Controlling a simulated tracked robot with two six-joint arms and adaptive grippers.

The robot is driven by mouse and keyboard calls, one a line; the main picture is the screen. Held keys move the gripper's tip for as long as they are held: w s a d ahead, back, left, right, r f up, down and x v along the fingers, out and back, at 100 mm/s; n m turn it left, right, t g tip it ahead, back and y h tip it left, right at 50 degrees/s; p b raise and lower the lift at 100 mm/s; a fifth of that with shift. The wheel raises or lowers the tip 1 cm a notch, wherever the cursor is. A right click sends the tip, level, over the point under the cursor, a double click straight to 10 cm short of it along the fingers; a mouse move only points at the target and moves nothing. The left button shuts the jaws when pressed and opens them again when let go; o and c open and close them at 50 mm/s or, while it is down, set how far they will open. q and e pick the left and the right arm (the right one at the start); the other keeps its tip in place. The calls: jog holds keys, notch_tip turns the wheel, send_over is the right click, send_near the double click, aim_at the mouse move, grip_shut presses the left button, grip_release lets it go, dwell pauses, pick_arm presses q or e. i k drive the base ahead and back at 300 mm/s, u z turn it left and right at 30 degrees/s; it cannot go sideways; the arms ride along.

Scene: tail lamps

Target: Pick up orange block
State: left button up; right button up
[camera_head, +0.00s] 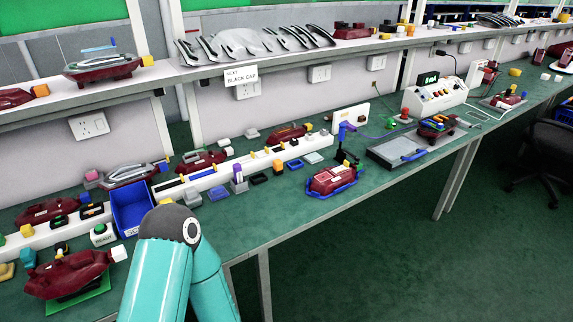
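Several small orange or yellow-orange blocks are in view, and I cannot tell which one the task names. One orange block (40,91) is at the end of a dark red lamp on the upper shelf at the far left. A yellow-orange block (278,165) stands by the middle of the rail. A teal arm of mine with a dark grey joint rises at the bottom, left of centre, and hides part of the bench. Neither gripper shows.
The green bench (270,215) holds several dark red lamps, such as one on a blue base (333,180). A blue bin (132,208) stands just behind my arm. A grey tray (385,155) and a control box (435,95) are farther right. Bare bench lies along the front edge.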

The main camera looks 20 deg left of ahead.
aim_at(277, 164)
jog(key=i, duration=0.9)
jog(key=u, duration=0.05)
